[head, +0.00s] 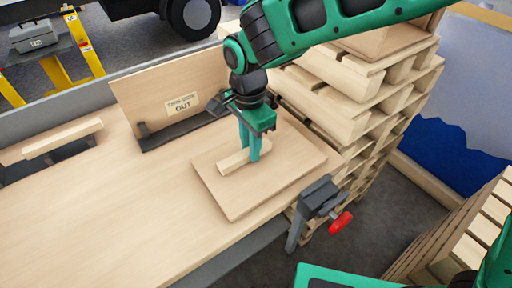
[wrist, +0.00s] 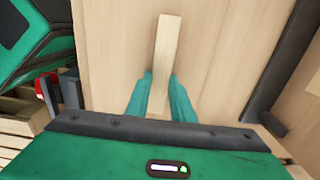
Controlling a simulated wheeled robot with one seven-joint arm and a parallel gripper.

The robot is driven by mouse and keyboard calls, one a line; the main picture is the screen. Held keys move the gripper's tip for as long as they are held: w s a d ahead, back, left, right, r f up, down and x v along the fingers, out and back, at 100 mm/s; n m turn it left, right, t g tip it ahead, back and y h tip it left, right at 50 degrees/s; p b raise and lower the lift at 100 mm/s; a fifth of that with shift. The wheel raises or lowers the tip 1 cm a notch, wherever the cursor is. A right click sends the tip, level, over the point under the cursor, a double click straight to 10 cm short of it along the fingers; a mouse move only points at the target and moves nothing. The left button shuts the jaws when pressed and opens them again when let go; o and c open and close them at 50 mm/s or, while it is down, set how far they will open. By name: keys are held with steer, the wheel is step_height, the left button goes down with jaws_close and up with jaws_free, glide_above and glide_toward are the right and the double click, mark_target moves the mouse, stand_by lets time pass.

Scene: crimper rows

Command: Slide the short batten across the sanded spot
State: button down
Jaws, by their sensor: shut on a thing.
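The short batten (head: 232,163) is a pale wooden strip low over a square wooden board (head: 228,203) on the bench. I cannot tell if it touches the board. My gripper (head: 250,155) is shut on the batten near one end, pointing down. In the wrist view the batten (wrist: 168,42) stands out lengthwise between the two green fingertips (wrist: 160,98). I cannot make out a sanded spot on the board; the gripper and batten hide part of it.
An upright panel with a sign (head: 182,104) and dark bracket stands behind. Stacked pallets (head: 365,125) rise close at the right. Another wooden strip (head: 62,138) lies far left. The bench's left front (head: 100,220) is clear.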

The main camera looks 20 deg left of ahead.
steer(key=shift+w+a, duration=0.8)
steer(key=shift+a, duration=0.05)
steer(key=c, duration=1.5)
jaws_free()
steer(key=shift+o, duration=0.2)
step_height(320, 180, up, 12)
